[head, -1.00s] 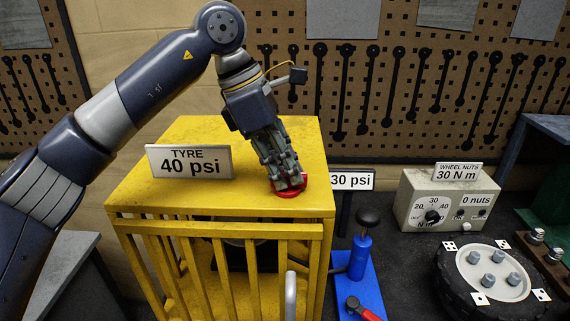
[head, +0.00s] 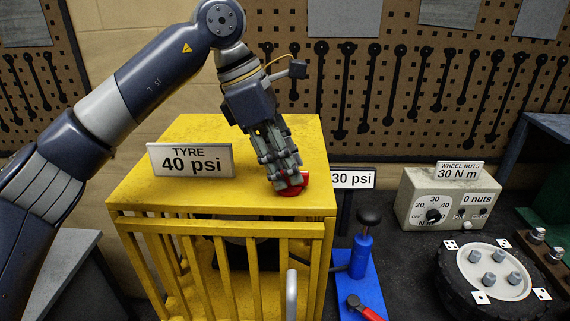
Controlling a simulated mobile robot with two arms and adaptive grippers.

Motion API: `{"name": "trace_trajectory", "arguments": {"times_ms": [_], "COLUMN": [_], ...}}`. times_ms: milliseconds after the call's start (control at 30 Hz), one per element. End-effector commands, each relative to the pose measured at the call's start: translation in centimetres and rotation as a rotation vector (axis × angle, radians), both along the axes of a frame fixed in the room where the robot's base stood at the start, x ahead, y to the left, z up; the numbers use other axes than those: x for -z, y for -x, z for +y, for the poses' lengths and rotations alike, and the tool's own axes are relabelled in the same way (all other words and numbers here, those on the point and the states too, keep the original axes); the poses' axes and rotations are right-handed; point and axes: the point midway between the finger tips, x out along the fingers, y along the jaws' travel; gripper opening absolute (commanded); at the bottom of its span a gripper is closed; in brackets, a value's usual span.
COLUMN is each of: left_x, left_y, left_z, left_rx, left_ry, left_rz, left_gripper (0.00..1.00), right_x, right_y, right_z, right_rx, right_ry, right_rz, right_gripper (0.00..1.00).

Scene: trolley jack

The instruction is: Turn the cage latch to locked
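The yellow cage (head: 135,195) stands at the centre left, with a barred front and a flat top. The red latch (head: 293,191) is on the cage top near its front right corner, partly hidden by my fingers. My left gripper (head: 288,184) reaches down onto it from above, with its fingers close together around the red part. It looks shut on the latch. No lock marking is visible, so the latch's setting cannot be read. My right gripper is not in view.
A "TYRE 40 psi" sign (head: 191,160) stands on the cage top, left of my gripper. A "30 psi" sign (head: 353,179), a blue pump (head: 361,256), a wheel nut box (head: 420,197) and a wheel (head: 455,292) are to the right.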

Motion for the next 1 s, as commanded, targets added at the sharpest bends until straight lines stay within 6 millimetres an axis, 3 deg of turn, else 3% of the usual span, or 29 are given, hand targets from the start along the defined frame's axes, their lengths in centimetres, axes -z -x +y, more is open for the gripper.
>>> {"name": "trace_trajectory", "arguments": {"times_ms": [500, 700, 1000], "left_x": [-9.1, -10.5, -10.6], "left_y": [-0.1, -0.1, -0.1], "left_z": [3.8, 4.4, 4.5], "left_rx": [-0.002, -0.001, -0.001], "left_ry": [0.002, 0.002, 0.002], "left_rz": [-0.003, -0.002, -0.002], "left_gripper": [0.33, 0.33, 0.33], "right_x": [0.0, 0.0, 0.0], "right_y": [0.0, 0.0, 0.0], "right_z": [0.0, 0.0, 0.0], "right_rx": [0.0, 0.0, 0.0], "right_ry": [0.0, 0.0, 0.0], "right_rz": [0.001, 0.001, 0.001], "right_gripper": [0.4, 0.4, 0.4]}}
